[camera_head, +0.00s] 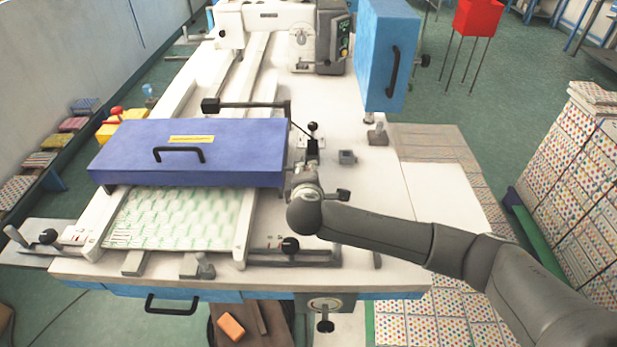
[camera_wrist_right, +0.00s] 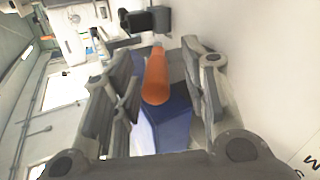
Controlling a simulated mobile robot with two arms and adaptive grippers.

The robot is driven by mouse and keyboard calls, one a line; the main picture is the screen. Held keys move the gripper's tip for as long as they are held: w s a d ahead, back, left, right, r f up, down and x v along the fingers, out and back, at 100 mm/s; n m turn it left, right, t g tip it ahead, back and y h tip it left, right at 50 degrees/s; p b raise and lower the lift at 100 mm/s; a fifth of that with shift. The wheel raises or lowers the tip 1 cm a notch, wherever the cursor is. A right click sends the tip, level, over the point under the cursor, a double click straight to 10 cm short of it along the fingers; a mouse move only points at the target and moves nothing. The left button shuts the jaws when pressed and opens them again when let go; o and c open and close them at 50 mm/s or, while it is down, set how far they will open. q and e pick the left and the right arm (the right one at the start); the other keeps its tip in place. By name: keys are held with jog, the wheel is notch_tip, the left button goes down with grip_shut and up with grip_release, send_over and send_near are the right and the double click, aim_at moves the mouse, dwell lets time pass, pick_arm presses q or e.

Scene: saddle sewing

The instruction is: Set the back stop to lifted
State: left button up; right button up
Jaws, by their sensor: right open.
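My right gripper (camera_head: 308,178) is at the right end of the purple-blue cover (camera_head: 230,155), close to a small upright black post with a ball knob (camera_head: 312,127). In the right wrist view, my right gripper (camera_wrist_right: 160,90) is open. An orange rounded handle (camera_wrist_right: 156,78) stands between its fingers, with gaps on both sides. The handle is hidden in the head view. A black bar (camera_head: 250,104) with a block at its left end runs behind the cover. I cannot tell which part is the back stop. My left gripper is not in view.
A patterned green-white sheet (camera_head: 175,220) lies in front of the cover. Black ball knobs (camera_head: 290,245) sit at the table's front. A blue box (camera_head: 383,55) with a black handle stands at the back right. The white table top (camera_head: 350,200) is mostly clear on the right.

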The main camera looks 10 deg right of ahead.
jog(key=v, duration=1.2)
dwell(0.4)
